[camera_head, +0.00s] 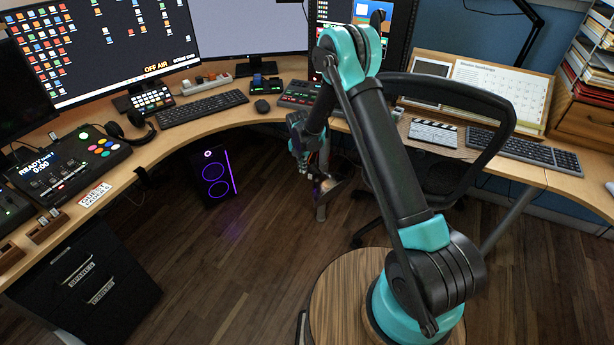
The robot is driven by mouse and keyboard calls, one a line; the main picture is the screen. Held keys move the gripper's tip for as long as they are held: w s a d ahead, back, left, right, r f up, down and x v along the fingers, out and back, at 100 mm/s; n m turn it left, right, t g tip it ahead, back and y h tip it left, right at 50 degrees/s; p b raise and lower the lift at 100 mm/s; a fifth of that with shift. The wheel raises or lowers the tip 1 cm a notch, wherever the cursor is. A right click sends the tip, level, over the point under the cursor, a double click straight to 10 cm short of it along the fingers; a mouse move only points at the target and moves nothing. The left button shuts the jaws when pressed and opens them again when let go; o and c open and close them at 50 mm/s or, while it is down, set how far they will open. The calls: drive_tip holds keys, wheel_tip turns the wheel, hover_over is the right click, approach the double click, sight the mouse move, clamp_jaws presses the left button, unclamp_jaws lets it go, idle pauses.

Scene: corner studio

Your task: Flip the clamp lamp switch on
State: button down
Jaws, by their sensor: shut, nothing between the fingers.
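A thin black jointed arm (531,38), which looks like part of the clamp lamp, rises behind the desk at the upper right and is cut off by the top edge. Its lamp head and clamp are not clear to me, and I cannot make out a switch. My gripper (327,186) hangs low in front of the desk, below the desktop and left of the chair, far from the lamp arm. It is small and partly hidden by my own arm; it is shut and empty.
A black office chair (505,112) stands at the right part of the curved desk (215,125). A clapperboard (433,133), a keyboard (525,150) and a calendar board (497,88) are near it. A black PC tower (213,176) stands under the desk.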

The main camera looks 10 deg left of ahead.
sight(309, 174)
drive_tip(key=shift+w+d+f, duration=0.3)
drive_tip(key=shift+w+f, duration=0.5)
drive_tip(key=shift+f, duration=0.9)
drive_tip(key=shift+w+d+f, duration=0.3)
drive_tip(key=shift+w+f, duration=0.55)
drive_tip(key=shift+f, duration=0.9)
drive_tip(key=shift+w+d+f, duration=0.3)
drive_tip(key=shift+w+f, duration=0.5)
drive_tip(key=shift+f, duration=0.9)
drive_tip(key=shift+w+d+f, duration=0.1)
drive_tip(key=shift+w+f, duration=0.05)
drive_tip(key=shift+w, duration=0.1)
drive_tip(key=shift+r, duration=0.85)
